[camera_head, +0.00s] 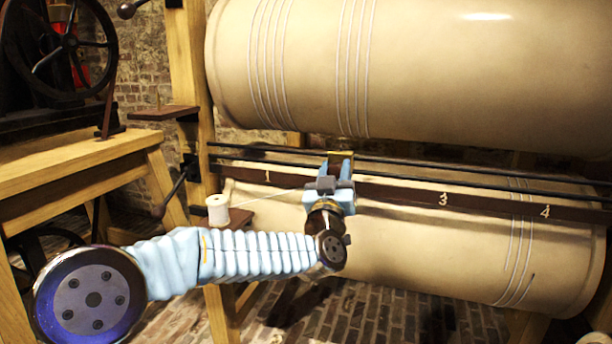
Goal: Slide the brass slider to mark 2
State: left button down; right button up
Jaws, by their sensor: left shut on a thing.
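The brass slider (341,155) sits on the two dark rails (440,170) that run across the front of the big cylinders. My left gripper (341,167) reaches up from below and is shut on the slider. Below the rails is a brown scale bar (400,192) with white numbers: 1 to the left of the gripper, 3 and 4 to the right. Mark 2 is not visible; my gripper covers the bar between 1 and 3. My right gripper is not in view.
A large cream cylinder (430,70) lies above the rails and another cream cylinder (420,250) below, both with wire bands. A white spool (218,210) stands on a small shelf, with a thread running toward my gripper. A wooden bench (70,165) with a handwheel (75,45) is at left.

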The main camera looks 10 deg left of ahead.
pick_arm(q)
jog(key=shift+s+d, duration=0.1)
jog(key=shift+d, duration=1.2)
jog(key=c, duration=0.7)
grip_release()
jog(key=shift+c, duration=0.2)
jog(key=b+v, duration=0.2)
jog(key=v, duration=1.1)
jog(key=shift+s+f, duration=0.2)
jog(key=shift+s, duration=0.15)
